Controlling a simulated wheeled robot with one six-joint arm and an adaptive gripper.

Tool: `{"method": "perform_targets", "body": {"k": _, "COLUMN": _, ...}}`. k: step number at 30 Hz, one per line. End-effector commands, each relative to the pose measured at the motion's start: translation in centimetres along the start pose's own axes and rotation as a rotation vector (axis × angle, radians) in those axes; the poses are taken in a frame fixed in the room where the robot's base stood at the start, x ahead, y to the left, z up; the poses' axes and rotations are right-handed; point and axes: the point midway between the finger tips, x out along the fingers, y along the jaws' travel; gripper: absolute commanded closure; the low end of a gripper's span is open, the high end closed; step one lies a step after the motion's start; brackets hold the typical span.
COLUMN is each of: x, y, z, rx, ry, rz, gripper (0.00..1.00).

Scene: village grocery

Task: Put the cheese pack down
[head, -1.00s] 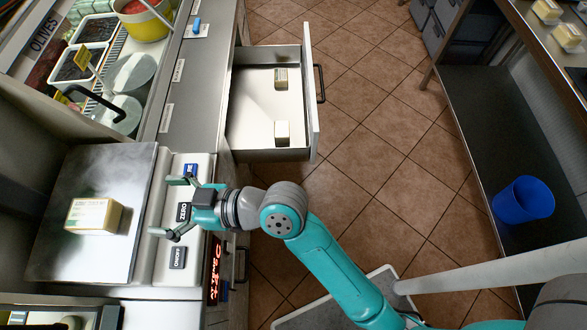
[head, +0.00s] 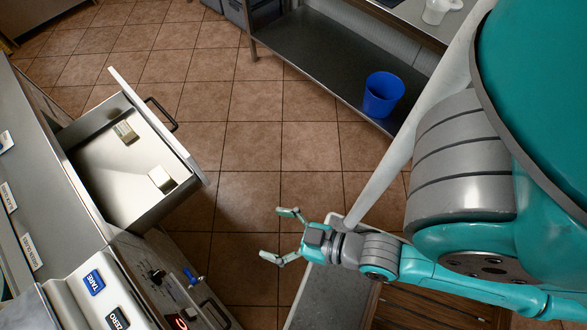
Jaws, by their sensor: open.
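My gripper (head: 279,235) is open and empty, with its two fingers spread over the tiled floor to the right of the counter. The cheese pack on the scale's plate is out of view now. Two small pale packs lie in the open drawer (head: 100,180): one near its far end (head: 126,133) and one near its near end (head: 162,179). My gripper is well to the right of the drawer and touches neither pack.
A blue bin (head: 383,95) stands on the low shelf (head: 325,60) at the upper right. Tiled floor (head: 250,140) lies clear between.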

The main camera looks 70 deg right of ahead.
Motion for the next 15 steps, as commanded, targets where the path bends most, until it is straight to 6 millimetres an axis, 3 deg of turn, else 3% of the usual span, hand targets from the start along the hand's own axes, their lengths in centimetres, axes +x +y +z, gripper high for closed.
{"method": "perform_targets", "body": {"k": 1, "x": -1.8, "y": 0.5, "z": 0.3, "rx": -0.004, "ry": -0.006, "rz": 0.025, "gripper": 0.07}}
{"method": "perform_targets", "body": {"k": 6, "x": -6.0, "y": 1.2, "z": -0.1, "rx": -0.016, "ry": 0.011, "rz": 0.076, "gripper": 0.07}}
{"method": "perform_targets", "body": {"k": 10, "x": -7.7, "y": 1.2, "z": -0.5, "rx": -0.021, "ry": 0.019, "rz": 0.090, "gripper": 0.07}}
{"method": "perform_targets", "body": {"k": 15, "x": -8.4, "y": 1.2, "z": -0.7, "rx": -0.024, "ry": 0.025, "rz": 0.095, "gripper": 0.07}}
